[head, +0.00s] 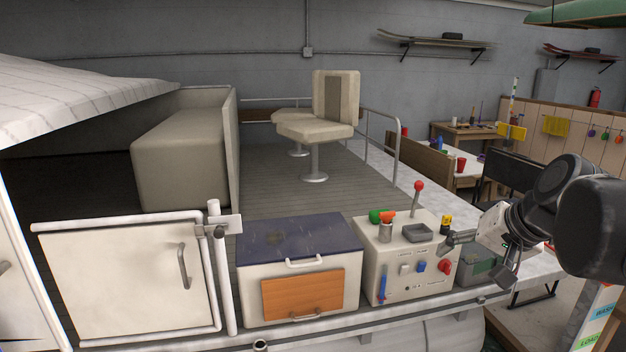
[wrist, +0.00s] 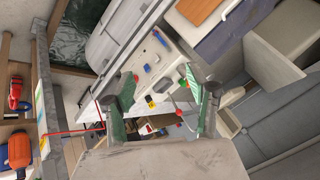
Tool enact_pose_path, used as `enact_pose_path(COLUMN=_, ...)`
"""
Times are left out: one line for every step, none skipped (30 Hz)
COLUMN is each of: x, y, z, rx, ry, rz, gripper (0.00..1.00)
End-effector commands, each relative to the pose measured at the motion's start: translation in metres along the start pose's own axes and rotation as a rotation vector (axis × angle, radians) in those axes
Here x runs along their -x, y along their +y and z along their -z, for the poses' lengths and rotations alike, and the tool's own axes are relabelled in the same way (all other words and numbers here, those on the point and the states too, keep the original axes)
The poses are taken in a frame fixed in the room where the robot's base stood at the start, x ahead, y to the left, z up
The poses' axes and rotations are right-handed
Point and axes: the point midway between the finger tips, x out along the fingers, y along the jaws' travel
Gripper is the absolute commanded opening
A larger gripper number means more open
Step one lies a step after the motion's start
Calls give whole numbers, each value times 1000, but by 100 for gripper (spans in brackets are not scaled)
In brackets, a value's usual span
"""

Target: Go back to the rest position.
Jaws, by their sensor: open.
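My gripper (head: 476,258) is at the right of the head view, at the end of my dark arm, which reaches in from the right edge. It is beside the right end of the white control box (head: 392,284). In the wrist view my gripper (wrist: 162,88) shows two green-padded fingers spread apart. Nothing is held between them. The control box (wrist: 172,60) appears beyond the fingers there. I cannot tell whether the gripper touches the box.
The control box carries a red-topped lever (head: 417,200), a grey tray (head: 417,233) and a metal cup (head: 385,232) with coloured items. A grey-green bin (head: 482,268) lies under the gripper. A blue-lidded chest (head: 300,238) stands left. Boat seats (head: 318,130) and a rail (head: 396,160) are behind.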

Motion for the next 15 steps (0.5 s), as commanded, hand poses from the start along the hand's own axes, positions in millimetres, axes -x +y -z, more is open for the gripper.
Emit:
enact_pose_path(x=-1, y=-7, z=-23, rx=54, ry=-2, rz=-18, gripper=53)
enact_pose_path(x=-2, y=-9, z=-35, rx=85, ry=-2, rz=-30, gripper=53)
enact_pose_path(x=-2, y=-10, z=-50, rx=125, ry=1, rz=-46, gripper=53)
enact_pose_path(x=-3, y=-11, z=-60, rx=154, ry=3, rz=-58, gripper=53)
enact_pose_path(x=-3, y=-11, z=-72, rx=185, ry=4, rz=-69, gripper=53)
enact_pose_path(x=-4, y=-11, z=-86, rx=224, ry=8, rz=-84, gripper=53)
enact_pose_path(x=-5, y=-10, z=-97, rx=254, ry=11, rz=-95, gripper=53)
enact_pose_path(x=-6, y=-9, z=-107, rx=282, ry=13, rz=-105, gripper=53)
enact_pose_path(x=-7, y=-7, z=-121, rx=318, ry=16, rz=-118, gripper=53)
enact_pose_path(x=-8, y=-5, z=-130, rx=343, ry=19, rz=-127, gripper=53)
enact_pose_path(x=-9, y=-3, z=-139, rx=366, ry=21, rz=-135, gripper=53)
enact_pose_path(x=-10, y=0, z=-150, rx=395, ry=24, rz=-146, gripper=53)
enact_pose_path(x=-11, y=2, z=-157, rx=413, ry=26, rz=-154, gripper=53)
enact_pose_path(x=-12, y=4, z=-164, rx=430, ry=27, rz=-160, gripper=53)
enact_pose_path(x=-13, y=7, z=-171, rx=449, ry=29, rz=-168, gripper=53)
